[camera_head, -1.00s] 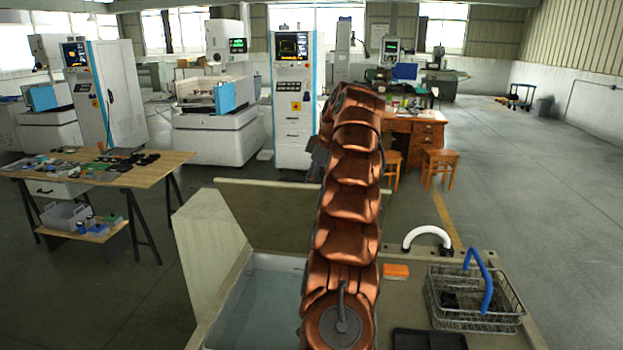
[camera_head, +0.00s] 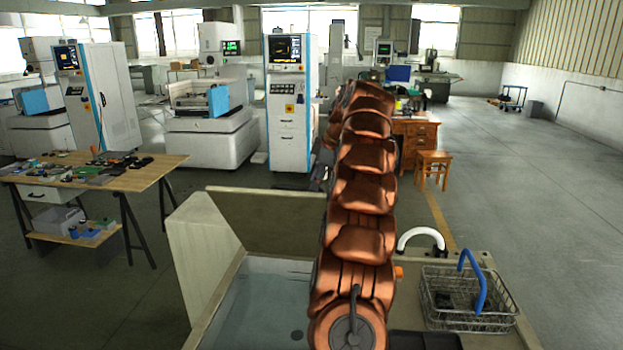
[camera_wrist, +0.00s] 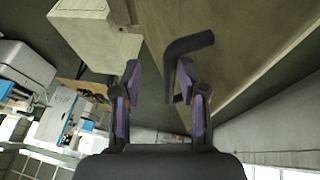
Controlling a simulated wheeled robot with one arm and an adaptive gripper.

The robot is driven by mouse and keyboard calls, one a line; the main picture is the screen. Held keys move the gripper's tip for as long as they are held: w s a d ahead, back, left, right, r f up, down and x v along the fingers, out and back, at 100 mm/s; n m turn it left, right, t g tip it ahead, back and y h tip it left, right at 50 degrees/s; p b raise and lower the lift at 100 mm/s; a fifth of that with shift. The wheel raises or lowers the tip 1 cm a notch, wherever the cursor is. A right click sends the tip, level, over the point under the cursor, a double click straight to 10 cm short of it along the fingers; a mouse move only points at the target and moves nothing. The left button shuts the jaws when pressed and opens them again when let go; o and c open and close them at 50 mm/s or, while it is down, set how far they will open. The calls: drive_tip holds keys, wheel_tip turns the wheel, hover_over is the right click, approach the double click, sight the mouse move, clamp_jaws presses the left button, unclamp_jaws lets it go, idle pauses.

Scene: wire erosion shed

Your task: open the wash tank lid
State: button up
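The wash tank (camera_head: 213,303) stands in front of me with water showing inside, its right part hidden by my arm. A flat beige panel that looks like its lid (camera_head: 265,220) stands raised along the tank's far side. In the wrist view the beige panel (camera_wrist: 240,65) fills the upper right. A dark bent handle (camera_wrist: 190,45) juts from it. My gripper (camera_wrist: 160,72) is open, its two purple fingers apart. In the head view the gripper is hidden behind my arm.
A wedge-shaped beige side piece (camera_head: 200,245) rises at the tank's left. Right of my arm are a wire basket (camera_head: 468,300) with a blue handle, a white curved pipe (camera_head: 420,236) and a dark tray (camera_head: 425,341).

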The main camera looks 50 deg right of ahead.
drive_tip(key=shift+s+d, duration=0.3)
drive_tip(key=shift+s, duration=1.15)
drive_tip(key=shift+s+d, duration=0.3)
drive_tip(key=shift+s, duration=1.1)
drive_tip(key=shift+s+d, duration=0.3)
drive_tip(key=shift+s, duration=1.15)
